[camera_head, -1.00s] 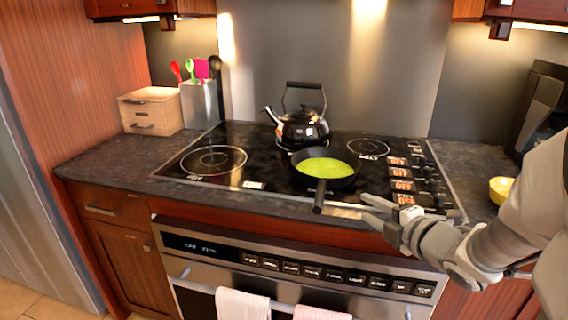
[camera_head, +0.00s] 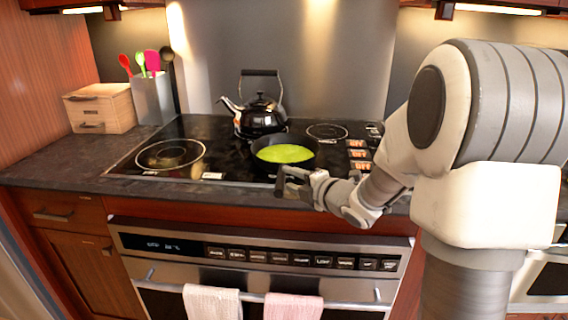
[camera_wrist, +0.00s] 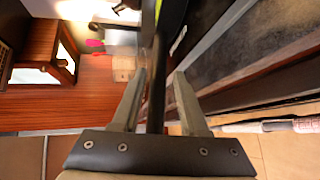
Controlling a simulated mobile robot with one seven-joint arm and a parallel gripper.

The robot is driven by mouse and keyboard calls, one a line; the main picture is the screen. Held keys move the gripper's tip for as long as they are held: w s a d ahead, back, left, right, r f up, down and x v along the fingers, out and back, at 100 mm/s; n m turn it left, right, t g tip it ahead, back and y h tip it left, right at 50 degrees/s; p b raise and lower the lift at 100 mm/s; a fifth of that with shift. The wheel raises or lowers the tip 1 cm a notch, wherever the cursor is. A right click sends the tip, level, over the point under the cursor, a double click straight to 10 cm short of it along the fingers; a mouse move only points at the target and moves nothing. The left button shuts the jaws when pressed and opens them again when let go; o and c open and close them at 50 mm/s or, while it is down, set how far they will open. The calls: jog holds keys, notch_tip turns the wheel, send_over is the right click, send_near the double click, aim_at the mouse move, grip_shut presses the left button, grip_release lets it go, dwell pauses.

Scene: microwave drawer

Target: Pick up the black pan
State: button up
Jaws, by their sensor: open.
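The black pan (camera_head: 263,166) sits on the right half of the cooktop, with a bright green layer inside it. Its handle points toward the front edge. My gripper (camera_head: 288,181) is at this handle, in front of the pan. In the wrist view, the dark handle (camera_wrist: 157,98) runs between the two open fingers of my gripper (camera_wrist: 160,74). Gaps show on both sides of the handle, so the fingers are not closed on it. My gripper hides part of the handle in the head view.
A black kettle (camera_head: 260,116) stands just behind the pan. A utensil holder (camera_head: 152,99) and a wooden box (camera_head: 99,108) stand at the back left. The cooktop's left burner (camera_head: 170,155) is bare. Two towels (camera_head: 212,303) hang on the oven front below.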

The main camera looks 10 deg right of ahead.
aim_at(285, 175)
jog(key=x, duration=0.4)
jog(key=shift+w+a, duration=0.2)
grip_shut()
dwell(0.8)
jog(key=shift+r, duration=0.2)
dwell(0.3)
